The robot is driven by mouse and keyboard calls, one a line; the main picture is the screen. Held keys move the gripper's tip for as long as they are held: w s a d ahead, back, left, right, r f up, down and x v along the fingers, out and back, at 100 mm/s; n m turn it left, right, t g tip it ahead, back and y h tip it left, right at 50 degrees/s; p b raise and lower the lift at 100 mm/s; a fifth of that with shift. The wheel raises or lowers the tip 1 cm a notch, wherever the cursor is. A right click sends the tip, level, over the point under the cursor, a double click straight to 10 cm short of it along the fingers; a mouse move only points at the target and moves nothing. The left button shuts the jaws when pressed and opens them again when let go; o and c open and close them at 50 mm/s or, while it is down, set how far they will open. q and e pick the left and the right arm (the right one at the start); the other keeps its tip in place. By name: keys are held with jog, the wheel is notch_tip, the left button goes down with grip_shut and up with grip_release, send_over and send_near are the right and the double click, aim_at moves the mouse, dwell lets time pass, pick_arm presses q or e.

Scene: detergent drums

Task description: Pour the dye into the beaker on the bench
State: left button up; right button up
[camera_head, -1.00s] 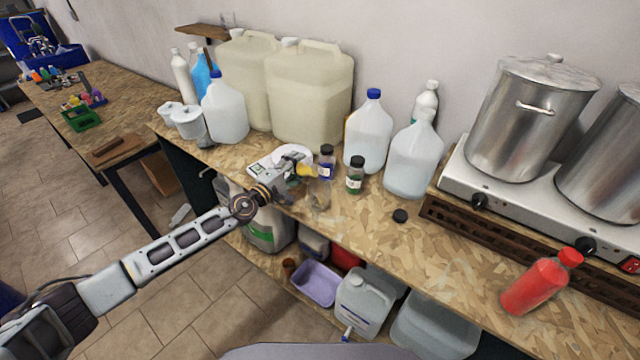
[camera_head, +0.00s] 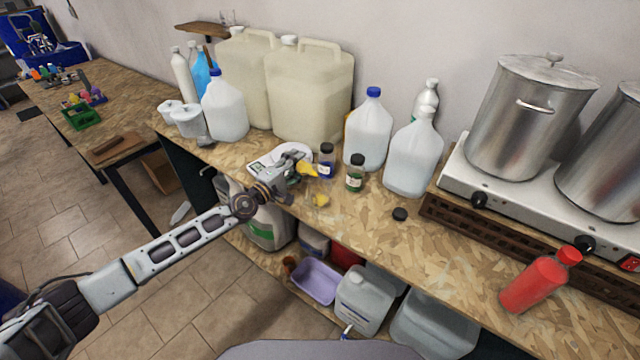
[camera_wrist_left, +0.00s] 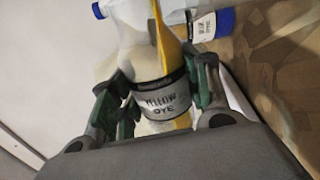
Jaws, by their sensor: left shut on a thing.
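My left gripper (camera_head: 290,172) is shut on a small bottle of yellow dye (camera_head: 307,169), held tilted above the bench. The bottle fills much of the left wrist view (camera_wrist_left: 160,102), its label reading YELLOW DYE, with yellow liquid along one side. A small clear beaker (camera_head: 321,199) stands on the bench just below and right of the bottle's mouth, with yellow in it. Its outline is faint. My right gripper is not in view.
A loose black cap (camera_head: 400,214) lies further right. Large jugs (camera_head: 368,132) stand behind. A red bottle (camera_head: 533,284) stands near the hotplate (camera_head: 520,186).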

pick_arm(q)
jog(key=shift+m, duration=0.5)
dwell(0.7)
jog(key=shift+r+m+p, duration=0.1)
jog(key=shift+m+p, duration=0.2)
jog(key=shift+p, duration=0.3)
jog(key=shift+f+n+b, duration=0.35)
jog(key=shift+n+b, duration=0.05)
jog(key=shift+b, duration=0.3)
jog(key=shift+r+n, duration=0.15)
jog(key=shift+n, duration=0.35)
jog(key=shift+a+n+b, duration=0.15)
jog(key=shift+n+b, duration=0.2)
jog(key=shift+n, duration=0.05)
jog(key=shift+w+a+f+n+b, duration=0.35)
jog(key=shift+f+n+b, duration=0.2)
jog(key=shift+n+b, duration=0.4)
jog(key=shift+s+d+f+n+b, duration=0.1)
jog(key=shift+f+n+b, duration=0.35)
jog(key=shift+n, duration=0.2)
jog(key=shift+s+d+r+n+p, duration=0.1)
jog(key=shift+r+n+p, duration=0.3)
jog(key=shift+r+p, duration=0.2)
